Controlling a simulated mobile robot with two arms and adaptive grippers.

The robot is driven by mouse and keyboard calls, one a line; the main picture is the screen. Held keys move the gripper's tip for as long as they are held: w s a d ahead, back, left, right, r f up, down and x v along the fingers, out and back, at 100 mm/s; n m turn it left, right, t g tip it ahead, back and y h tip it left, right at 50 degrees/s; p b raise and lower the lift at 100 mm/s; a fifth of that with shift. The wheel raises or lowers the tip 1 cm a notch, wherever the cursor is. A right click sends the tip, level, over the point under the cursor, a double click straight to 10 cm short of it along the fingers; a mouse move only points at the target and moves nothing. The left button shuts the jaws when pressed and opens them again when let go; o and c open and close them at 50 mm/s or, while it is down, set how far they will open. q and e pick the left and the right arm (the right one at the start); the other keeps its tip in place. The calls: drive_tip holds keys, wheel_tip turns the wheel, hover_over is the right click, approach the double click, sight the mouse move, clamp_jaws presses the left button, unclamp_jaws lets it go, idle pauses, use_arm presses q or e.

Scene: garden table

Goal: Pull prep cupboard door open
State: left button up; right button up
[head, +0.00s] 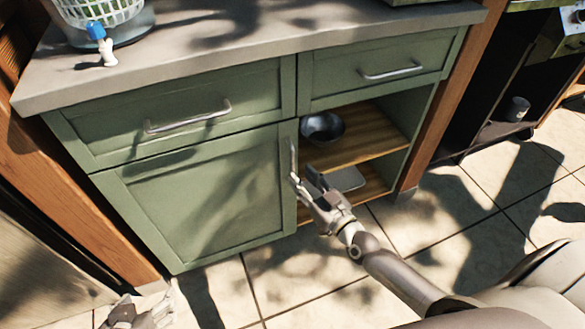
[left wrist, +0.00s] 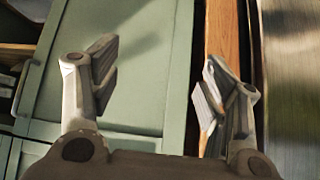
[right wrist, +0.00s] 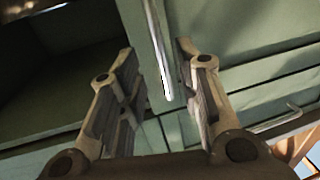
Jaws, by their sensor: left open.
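The green prep cupboard door (head: 195,205) is shut on the left half of the cupboard. It also shows in the left wrist view (left wrist: 145,75). Its upright metal handle (head: 292,157) is at the door's right edge. My right gripper (head: 304,180) is open at this handle. In the right wrist view, the handle (right wrist: 158,50) comes down between the spread fingers of my right gripper (right wrist: 155,75); I cannot tell whether they touch it. My left gripper (head: 145,304) is open and empty, low at the left, apart from the door; its fingers (left wrist: 158,75) also show in the left wrist view.
Two drawers with handles (head: 188,118) (head: 392,72) sit above. Open shelves at right hold a dark bowl (head: 322,127) and a flat tray (head: 347,179). A wooden post (head: 130,245) stands left. Tiled floor (head: 290,275) before the door is mostly clear.

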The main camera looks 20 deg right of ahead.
sight(293, 167)
use_arm(q)
drive_tip(key=shift+w+d+r+t+h+b, duration=0.15)
drive_tip(key=shift+w+d+r+t, duration=0.1)
drive_tip(key=shift+w+r+t, duration=0.4)
drive_tip(key=shift+w+d+r+t+h+b, duration=0.25)
drive_tip(key=shift+w+r+t, duration=0.2)
drive_tip(key=shift+w, duration=0.3)
drive_tip(key=shift+w+d+r+t+h+b, duration=0.1)
drive_tip(key=shift+w+d+r+t, duration=0.2)
drive_tip(key=shift+w+r+t, duration=0.3)
use_arm(e)
drive_tip(key=shift+w+a, duration=0.2)
drive_tip(key=shift+w, duration=0.75)
drive_tip(key=shift+w+a, duration=0.15)
drive_tip(key=shift+w, duration=0.75)
drive_tip(key=shift+w+a, duration=0.2)
drive_tip(key=shift+w, duration=0.75)
use_arm(q)
drive_tip(key=shift+w, duration=0.1)
use_arm(e)
clamp_jaws()
